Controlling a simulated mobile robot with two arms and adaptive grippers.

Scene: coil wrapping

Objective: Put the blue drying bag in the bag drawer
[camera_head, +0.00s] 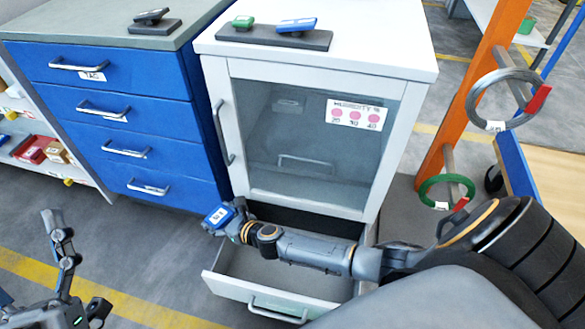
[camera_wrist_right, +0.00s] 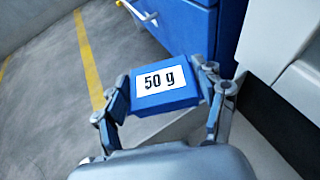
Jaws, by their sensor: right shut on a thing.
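The blue drying bag (camera_head: 221,217), labelled "50 g" in the right wrist view (camera_wrist_right: 163,88), is between the fingers of my right gripper (camera_head: 228,220). The gripper is shut on its two sides. The bag is off the floor, near the left side of the open bottom drawer (camera_head: 230,288) of the white cabinet. In the wrist view, grey floor shows beyond the bag and a pale drawer edge lies below right. My right forearm crosses over the drawer and hides part of its inside. My left gripper (camera_head: 82,268) is open and empty at lower left.
The glass-doored white cabinet (camera_head: 215,75) stands behind the drawer, with a humidity card (camera_head: 357,114). On top, a dark tray (camera_head: 318,42) holds a green item and another blue bag (camera_head: 297,25). A blue drawer cabinet (camera_head: 130,125) stands left. Coils (camera_head: 470,105) hang from an orange post at right.

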